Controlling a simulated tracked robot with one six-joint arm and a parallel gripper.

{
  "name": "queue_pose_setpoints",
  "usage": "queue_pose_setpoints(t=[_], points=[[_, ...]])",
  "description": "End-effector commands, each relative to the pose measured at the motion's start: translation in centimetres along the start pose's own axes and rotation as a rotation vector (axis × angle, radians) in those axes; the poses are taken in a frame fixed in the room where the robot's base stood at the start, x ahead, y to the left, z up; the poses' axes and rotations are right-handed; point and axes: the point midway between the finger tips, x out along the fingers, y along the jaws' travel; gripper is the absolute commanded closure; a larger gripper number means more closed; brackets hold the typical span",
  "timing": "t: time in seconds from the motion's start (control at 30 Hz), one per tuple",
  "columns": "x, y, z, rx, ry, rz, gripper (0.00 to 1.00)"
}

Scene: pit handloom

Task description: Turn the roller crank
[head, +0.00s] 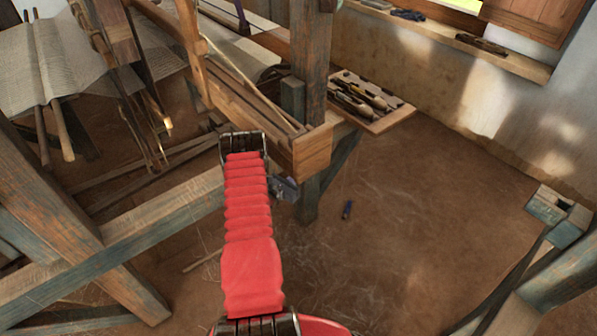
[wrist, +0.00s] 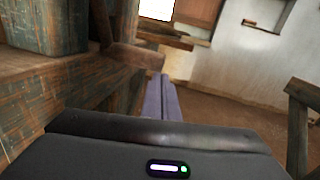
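My gripper (head: 285,188) is at the end of my red-sleeved arm, close beside the loom's upright post and under the wooden box end. It shows small and partly hidden in the head view. In the wrist view the greyish-purple fingers of my gripper (wrist: 160,82) lie close side by side; whether they touch each other or grip anything is not clear. A rounded brown wooden piece (wrist: 135,56) sticks out from the timbers just left of the fingertips. I cannot tell whether it belongs to the roller crank. No crank is plainly visible in either view.
The loom post (head: 307,100) and a long low beam (head: 150,215) stand close around my arm. A wooden tray of tools (head: 372,100) lies behind the post. The earthen floor to the right is mostly clear.

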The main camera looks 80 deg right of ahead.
Motion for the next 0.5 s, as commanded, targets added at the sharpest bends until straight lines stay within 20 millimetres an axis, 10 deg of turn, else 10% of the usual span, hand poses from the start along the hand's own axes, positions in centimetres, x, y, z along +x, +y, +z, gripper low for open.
queue_pose_setpoints(t=[0.5], points=[[1.28, -0.48, 0.26, 0.003, -0.003, -0.006, 1.0]])
